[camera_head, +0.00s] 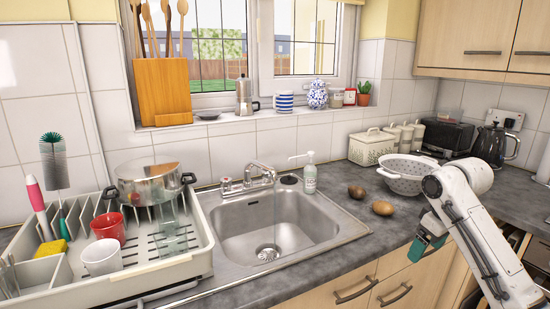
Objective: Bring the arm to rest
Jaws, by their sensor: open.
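My white arm reaches in from the lower right. My gripper (419,251), its dark and teal end, hangs in front of the counter's front edge, to the right of the sink (225,215). It is open and I see nothing between its fingers, though they are small in this view. The sink is bare, with a drain at its bottom. My gripper appears apart from the potatoes and the colander.
Two brown potatoes (382,208) lie on the counter (335,277) beside the sink. A white colander (405,184) stands behind my arm. A soap bottle (310,178) is behind the sink. A dish rack (203,262) with a pot (150,181) and cups fills the left.

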